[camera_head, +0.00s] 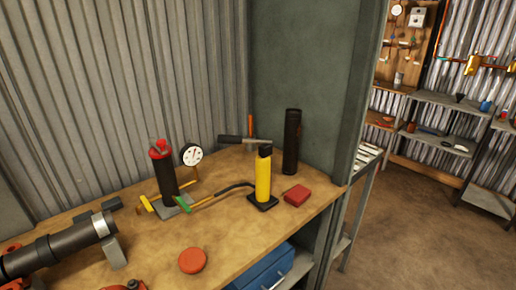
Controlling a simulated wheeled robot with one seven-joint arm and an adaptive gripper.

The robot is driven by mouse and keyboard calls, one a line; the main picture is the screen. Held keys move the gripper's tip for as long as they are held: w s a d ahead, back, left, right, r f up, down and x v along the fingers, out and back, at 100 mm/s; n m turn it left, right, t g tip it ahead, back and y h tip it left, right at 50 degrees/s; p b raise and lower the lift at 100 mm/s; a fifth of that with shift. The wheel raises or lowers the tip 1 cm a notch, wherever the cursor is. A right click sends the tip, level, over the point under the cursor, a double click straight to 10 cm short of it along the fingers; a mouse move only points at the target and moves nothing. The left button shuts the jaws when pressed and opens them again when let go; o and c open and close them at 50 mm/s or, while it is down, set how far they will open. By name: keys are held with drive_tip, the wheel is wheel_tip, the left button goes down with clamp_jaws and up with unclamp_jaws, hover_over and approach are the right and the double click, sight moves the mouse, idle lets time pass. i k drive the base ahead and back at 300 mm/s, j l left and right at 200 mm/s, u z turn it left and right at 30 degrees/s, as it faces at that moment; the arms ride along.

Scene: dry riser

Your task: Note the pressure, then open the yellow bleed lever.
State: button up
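A round white-faced pressure gauge (193,154) with a dark rim stands on the wooden bench beside a black cylinder with a red top (164,178). Its face is turned toward me, but the needle and scale are too small to read. A short yellow lever (146,203) sticks out low at the left of the cylinder's base. A green grip (183,204) lies at the front of that base. I cannot tell from this view whether the yellow lever is open or shut. My gripper is not in view.
A yellow cylinder (263,178) on a black base, a red block (297,195), a tall black cylinder (292,142) and a hammer (240,139) stand or lie to the right. A red disc (192,261) and a dark tube (60,246) are in front. Bare bench (225,225) lies between.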

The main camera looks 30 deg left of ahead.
sight(144, 200)
drive_tip(key=u, duration=1.85)
